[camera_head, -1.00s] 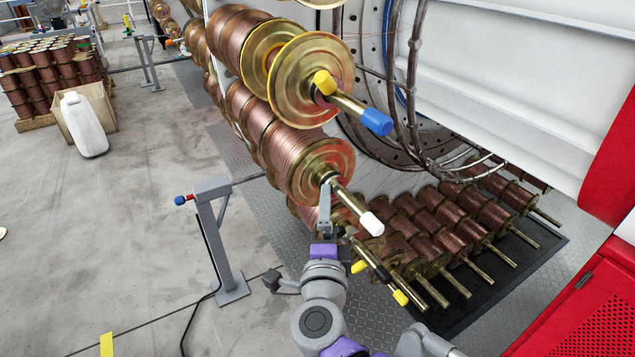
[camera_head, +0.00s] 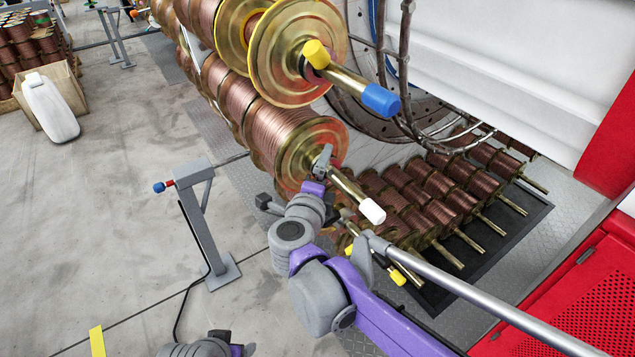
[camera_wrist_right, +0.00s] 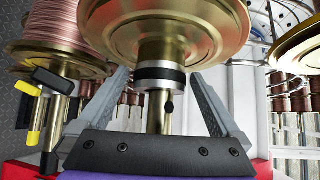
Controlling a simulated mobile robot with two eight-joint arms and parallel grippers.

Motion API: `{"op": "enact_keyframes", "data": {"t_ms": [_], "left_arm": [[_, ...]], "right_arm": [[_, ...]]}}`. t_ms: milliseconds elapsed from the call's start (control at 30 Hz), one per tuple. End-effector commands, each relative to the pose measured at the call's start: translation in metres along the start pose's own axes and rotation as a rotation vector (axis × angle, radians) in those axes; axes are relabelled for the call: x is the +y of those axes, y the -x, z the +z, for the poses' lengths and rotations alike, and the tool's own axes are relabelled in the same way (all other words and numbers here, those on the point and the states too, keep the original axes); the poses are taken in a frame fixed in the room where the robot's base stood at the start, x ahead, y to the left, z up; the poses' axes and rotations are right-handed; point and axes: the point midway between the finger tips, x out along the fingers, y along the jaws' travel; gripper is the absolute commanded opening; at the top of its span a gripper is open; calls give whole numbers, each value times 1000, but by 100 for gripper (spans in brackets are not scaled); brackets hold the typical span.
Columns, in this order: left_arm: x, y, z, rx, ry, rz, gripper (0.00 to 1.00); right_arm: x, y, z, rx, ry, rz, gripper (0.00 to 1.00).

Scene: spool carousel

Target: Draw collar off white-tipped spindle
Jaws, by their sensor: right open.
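The white-tipped spindle (camera_head: 350,190) sticks out of a copper-wire spool (camera_head: 275,130), its white cap (camera_head: 372,211) at the free end. In the right wrist view the spindle (camera_wrist_right: 158,115) runs between my fingers. The collar (camera_wrist_right: 160,73), a silver ring with a black band, sits around it close to the brass flange (camera_wrist_right: 165,25). My right gripper (camera_head: 323,160) is open; its fingertips stand on both sides of the collar in the right wrist view (camera_wrist_right: 160,76), apparently with gaps. The collar is mostly hidden in the head view. Part of my left wrist (camera_head: 205,347) shows at the bottom edge; its fingers are unclear.
A blue-tipped spindle (camera_head: 355,84) with a yellow piece (camera_head: 316,53) projects above. Yellow-tipped spindles (camera_head: 398,277) lie below, beside a rack of spools (camera_head: 435,190). A grey stand (camera_head: 203,220) is at left. A red cabinet (camera_head: 580,300) is at right.

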Motion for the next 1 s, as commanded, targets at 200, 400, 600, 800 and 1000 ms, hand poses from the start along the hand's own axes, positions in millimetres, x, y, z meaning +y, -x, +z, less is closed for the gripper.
{"op": "enact_keyframes", "data": {"t_ms": [200,400,600,800,1000], "left_arm": [[0,0,0,0,0,0,70],[0,0,0,0,0,0,70],[0,0,0,0,0,0,70],[0,0,0,0,0,0,70],[0,0,0,0,0,0,70]], "right_arm": [[0,-18,0,0,0,0,100],[0,-21,0,-1,0,0,100],[0,-20,0,-1,0,0,84],[0,-20,0,-1,0,0,48],[0,-20,0,-1,1,0,12]]}}
